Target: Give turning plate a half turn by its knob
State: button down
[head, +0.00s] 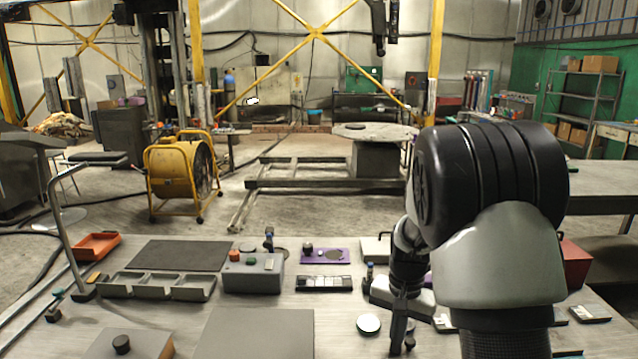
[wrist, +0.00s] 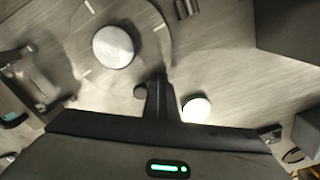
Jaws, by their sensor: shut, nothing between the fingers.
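The turning plate (wrist: 76,64) lies at the upper left of the wrist view, a flat round disc with pale radial marks and a large pale round centre. A small dark round piece (wrist: 140,91), which looks like its knob, is close to the left of my fingertips. My gripper (wrist: 160,84) is shut and empty; whether it touches the knob I cannot tell. In the head view my gripper (head: 399,342) points down over the bench at the right. I cannot clearly make out the turning plate there, where my arm hides part of the bench.
A pale round disc (head: 368,324) lies left of my gripper. A grey control box (head: 253,275), a three-part tray (head: 158,287) and a purple plate (head: 325,256) stand farther left. A red box (head: 576,268) is at the right. A grey mat (head: 256,333) lies in front.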

jog(key=shift+s+d+f, duration=0.35)
jog(key=shift+d+f, duration=0.25)
jog(key=shift+a, duration=0.15)
jog(key=shift+s+a, duration=0.3)
jog(key=shift+a, duration=0.2)
jog(key=shift+r+p, duration=0.35)
jog(key=shift+p, duration=0.05)
notch_tip(320, 180, up, 9)
jog(key=p, duration=0.6)
jog(key=shift+w, duration=0.3)
jog(key=shift+a, duration=0.1)
